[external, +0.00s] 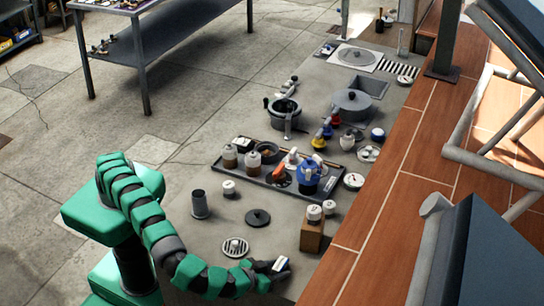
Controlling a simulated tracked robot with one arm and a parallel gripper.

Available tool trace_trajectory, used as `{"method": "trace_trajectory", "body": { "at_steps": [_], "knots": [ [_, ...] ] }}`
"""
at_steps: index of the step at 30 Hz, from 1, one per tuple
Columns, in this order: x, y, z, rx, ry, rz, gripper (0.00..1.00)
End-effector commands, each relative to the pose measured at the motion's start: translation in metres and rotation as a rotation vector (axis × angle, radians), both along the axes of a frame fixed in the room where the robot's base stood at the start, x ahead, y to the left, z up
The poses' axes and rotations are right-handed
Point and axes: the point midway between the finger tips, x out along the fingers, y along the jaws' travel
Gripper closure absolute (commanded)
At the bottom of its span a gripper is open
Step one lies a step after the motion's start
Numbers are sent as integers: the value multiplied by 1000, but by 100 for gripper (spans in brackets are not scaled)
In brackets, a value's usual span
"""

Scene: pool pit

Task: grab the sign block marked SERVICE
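A small white block (281,263) with a dark marking on its face is at the tip of my gripper (272,269), near the bottom of the external view. The marking is too small to read, so I cannot tell whether it says SERVICE. My dark gripper is low, just left of the block, and touches or overlaps it in the picture. The fingers are too small and dark to show whether they are closed on it. No other block with a readable SERVICE marking shows.
A round drain grate (235,247) and a black lid (257,217) lie beyond my gripper. A brown wooden block (312,234) with white-topped jars stands to the right. A dark tray (255,180) holds jars and a blue pot. A tiled ledge (372,225) borders the right side.

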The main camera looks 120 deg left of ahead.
Motion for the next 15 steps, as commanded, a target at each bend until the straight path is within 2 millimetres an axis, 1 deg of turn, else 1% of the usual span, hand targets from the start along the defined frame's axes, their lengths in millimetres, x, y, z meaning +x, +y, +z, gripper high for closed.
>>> {"method": "trace_trajectory", "body": {
  "at_steps": [1, 2, 3, 4, 12, 15],
  "knots": [
    [0, 0, 0, 0, 0, 0, 71],
    [0, 0, 0, 0, 0, 0, 79],
    [0, 0, 0, 0, 0, 0, 90],
    [0, 0, 0, 0, 0, 0, 95],
    [0, 0, 0, 0, 0, 1, 95],
    [0, 0, 6, 0, 0, 1, 96]
  ]
}}
